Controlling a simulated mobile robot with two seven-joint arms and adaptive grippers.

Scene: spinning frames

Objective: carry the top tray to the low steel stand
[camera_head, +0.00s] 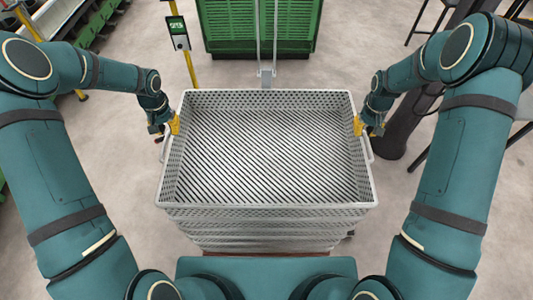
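The top tray (267,97) is a grey perforated metal tray with a slatted floor, empty, in the middle of the head view. It sits at the top of a stack of similar trays (262,230). A bar handle shows on its left side (163,151) and another on its right side (369,151). My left gripper (173,126), with yellow fingertips, is at the left wall by the handle. My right gripper (359,127) is at the right wall by the other handle. The finger gaps are hidden, so I cannot tell whether either grips. I cannot make out a low steel stand.
A green slatted crate (258,28) stands beyond the tray. A yellow post (189,68) with a small display (177,30) stands at back left. Green racks (75,20) are at far left, a dark column (398,130) at right. Bare concrete floor shows between them.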

